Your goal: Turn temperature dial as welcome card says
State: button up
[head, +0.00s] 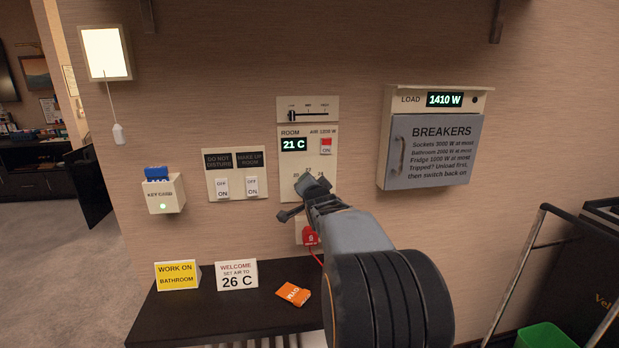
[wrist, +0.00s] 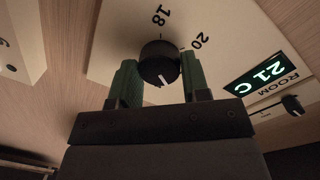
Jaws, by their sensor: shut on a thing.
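The temperature dial is a round black knob (wrist: 160,62) with a white mark, on the cream wall panel (head: 291,164). In the wrist view, numbers 18 and 20 show beside it. The room display (head: 293,144) reads 21 C, also in the wrist view (wrist: 262,74). The welcome card (head: 237,276) stands on the dark shelf and reads "SET AIR TO 26 C". My gripper (head: 313,186) is at the panel's lower part and hides the dial in the head view. In the wrist view its green-padded fingers (wrist: 159,72) are shut on the dial, one on each side.
A slider (head: 308,115) sits above the display, with a red ON switch (head: 326,146) at right. Door-sign switches (head: 237,187) and a key card holder (head: 164,194) are left; the breaker box (head: 433,150) is right. A yellow card (head: 177,276) and orange packet (head: 293,294) share the shelf.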

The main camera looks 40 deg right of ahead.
jog(key=shift+m+t+y+p, duration=0.35)
jog(key=shift+m+p, duration=1.55)
jog(key=shift+m, duration=2.25)
jog(key=shift+m+t+y+p, duration=0.3)
jog(key=shift+m+p, duration=1.6)
jog(key=shift+m, duration=2.25)
jog(key=shift+h, duration=0.25)
jog(key=o, duration=0.9)
jog(key=shift+d, duration=0.1)
jog(key=b+v, duration=0.1)
jog(key=v, duration=1.3)
jog(key=shift+d+f, duration=0.1)
jog(key=shift+w, duration=0.1)
